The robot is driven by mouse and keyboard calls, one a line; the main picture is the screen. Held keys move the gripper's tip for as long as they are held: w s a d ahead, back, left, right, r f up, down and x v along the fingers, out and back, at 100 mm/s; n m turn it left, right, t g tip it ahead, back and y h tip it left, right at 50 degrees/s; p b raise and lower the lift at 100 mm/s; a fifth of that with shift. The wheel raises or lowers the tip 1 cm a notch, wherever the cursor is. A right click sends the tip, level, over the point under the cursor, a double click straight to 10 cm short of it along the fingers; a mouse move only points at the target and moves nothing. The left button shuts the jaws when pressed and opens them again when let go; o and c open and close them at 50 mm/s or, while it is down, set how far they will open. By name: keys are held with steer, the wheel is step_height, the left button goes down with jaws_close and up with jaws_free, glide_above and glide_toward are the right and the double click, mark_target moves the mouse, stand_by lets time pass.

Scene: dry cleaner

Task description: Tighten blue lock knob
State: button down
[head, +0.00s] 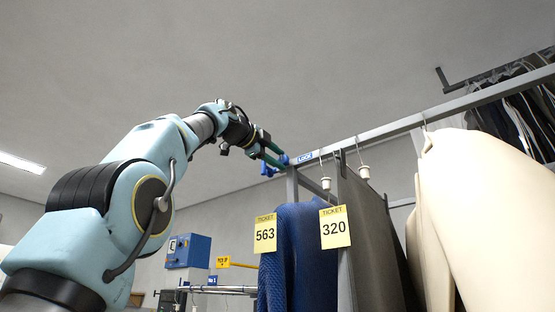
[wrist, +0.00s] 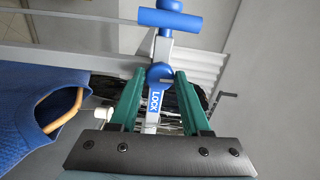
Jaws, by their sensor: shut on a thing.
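The blue lock knob (wrist: 160,74) sits between the two green fingertips of my gripper (wrist: 161,72) in the wrist view. My gripper is shut on it, and the fingers partly cover its sides. A blue label reading LOCK (wrist: 154,101) is on the pale bar just below the knob. In the head view, my gripper (head: 275,152) reaches the end of the grey rail, where blue parts (head: 283,159) show beside the green fingers. The LOCK label (head: 305,157) is just to their right. How far the knob is turned cannot be told.
A blue T-shaped handle (wrist: 168,20) stands beyond the knob. The grey rail (head: 400,124) runs to the upper right. Below it hang a blue garment (head: 290,250) and a dark garment (head: 375,240) with yellow tickets, and a cream garment (head: 490,210).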

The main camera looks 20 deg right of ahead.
steer(key=shift+m, duration=0.4)
steer(key=shift+c, duration=1.9)
jaws_free()
steer(key=shift+s+a, duration=0.1)
steer(key=b+v, duration=0.4)
steer(key=v, duration=0.6)
steer(key=shift+a, duration=0.25)
steer(key=shift+s, duration=0.1)
